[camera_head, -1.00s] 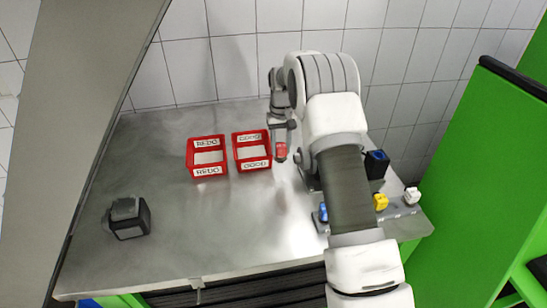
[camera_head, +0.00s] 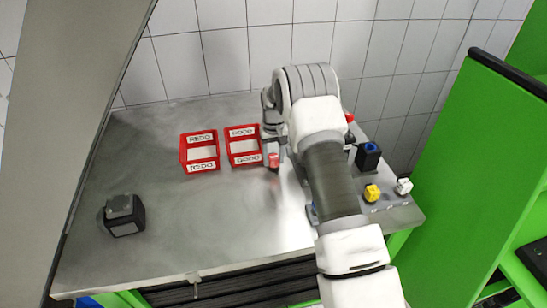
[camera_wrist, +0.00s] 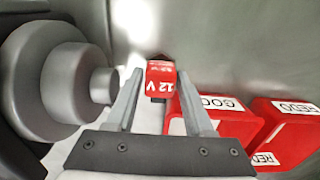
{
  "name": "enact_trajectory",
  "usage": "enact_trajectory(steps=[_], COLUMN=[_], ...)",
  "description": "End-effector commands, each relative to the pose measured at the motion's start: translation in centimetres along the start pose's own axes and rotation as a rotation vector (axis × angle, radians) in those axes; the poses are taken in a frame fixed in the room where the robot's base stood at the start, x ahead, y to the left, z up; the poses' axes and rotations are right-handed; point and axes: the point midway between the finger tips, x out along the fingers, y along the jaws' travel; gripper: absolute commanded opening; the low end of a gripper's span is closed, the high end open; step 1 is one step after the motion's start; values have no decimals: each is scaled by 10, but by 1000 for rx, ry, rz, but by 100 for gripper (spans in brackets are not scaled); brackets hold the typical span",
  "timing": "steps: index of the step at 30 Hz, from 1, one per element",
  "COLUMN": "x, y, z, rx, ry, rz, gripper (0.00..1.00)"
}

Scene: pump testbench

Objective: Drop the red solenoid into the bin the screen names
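The red solenoid (camera_head: 273,160) is in my gripper (camera_head: 272,148), just right of the GOOD bin. In the wrist view the solenoid (camera_wrist: 160,77), marked "12 V", sits between the two fingertips (camera_wrist: 160,88). The red GOOD bin (camera_head: 245,159) and the red REDO bin (camera_head: 199,167) stand side by side and look empty. Both also show in the wrist view, GOOD (camera_wrist: 228,122) nearer the gripper than REDO (camera_wrist: 285,132). The solenoid is outside both bins. A small black box (camera_head: 124,215) stands at the left; I cannot read any screen text.
A yellow part (camera_head: 371,193), a white part (camera_head: 404,186) and a dark block with a blue top (camera_head: 368,157) stand at the table's right. A red piece (camera_head: 349,117) shows behind my arm. The table's middle front (camera_head: 220,230) is clear. A green cabinet (camera_head: 460,190) stands at the right.

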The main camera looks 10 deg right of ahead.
Motion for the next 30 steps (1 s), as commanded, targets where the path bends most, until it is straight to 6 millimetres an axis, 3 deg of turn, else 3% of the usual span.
enact_trajectory(steps=[3, 15, 30], x=[0, -9, -106], y=[0, 0, 0], z=[0, -1, -1], rx=[0, 0, 0], ry=[0, 3, 3], rz=[0, 0, 0], gripper=[72, 72, 72])
